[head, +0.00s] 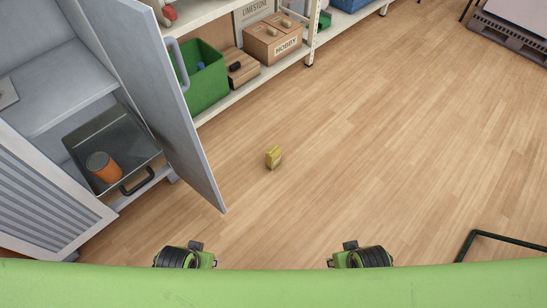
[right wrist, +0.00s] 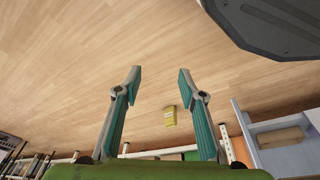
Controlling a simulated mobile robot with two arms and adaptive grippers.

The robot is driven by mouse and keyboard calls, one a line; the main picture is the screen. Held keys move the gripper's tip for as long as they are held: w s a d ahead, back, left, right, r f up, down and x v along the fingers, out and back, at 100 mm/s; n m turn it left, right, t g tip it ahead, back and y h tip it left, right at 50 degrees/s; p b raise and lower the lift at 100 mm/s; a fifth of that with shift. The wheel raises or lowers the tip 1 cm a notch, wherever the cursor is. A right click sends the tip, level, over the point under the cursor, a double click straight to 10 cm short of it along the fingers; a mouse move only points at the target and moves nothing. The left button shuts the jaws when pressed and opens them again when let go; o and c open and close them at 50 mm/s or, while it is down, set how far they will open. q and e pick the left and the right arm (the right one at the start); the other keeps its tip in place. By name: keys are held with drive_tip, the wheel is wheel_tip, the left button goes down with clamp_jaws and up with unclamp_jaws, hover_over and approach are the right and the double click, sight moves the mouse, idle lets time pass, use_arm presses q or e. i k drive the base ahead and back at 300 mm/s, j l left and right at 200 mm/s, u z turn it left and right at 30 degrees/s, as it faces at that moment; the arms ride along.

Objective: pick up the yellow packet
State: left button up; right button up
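The yellow packet (head: 273,157) stands on the wooden floor in the middle of the head view, to the right of the open grey cabinet door. It also shows in the right wrist view (right wrist: 170,116), small and well beyond the fingers, touching neither. My right gripper (right wrist: 161,76) is open and empty, its two teal-padded fingers spread apart. In the head view only parts of my arms show at the bottom edge, with no fingers visible. My left gripper is not in view.
The open cabinet door (head: 150,90) juts out left of the packet. Inside the cabinet, a dark tray (head: 118,130) holds an orange can (head: 103,166). A shelf behind holds a green crate (head: 208,88) and a cardboard box (head: 272,42).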

sight(274, 155)
drive_tip(key=i+l, duration=0.3)
drive_tip(key=l, duration=0.15)
drive_tip(key=i+l, duration=0.25)
drive_tip(key=l, duration=0.15)
drive_tip(key=i+l, duration=0.3)
drive_tip(key=l, duration=0.15)
drive_tip(key=u, duration=0.05)
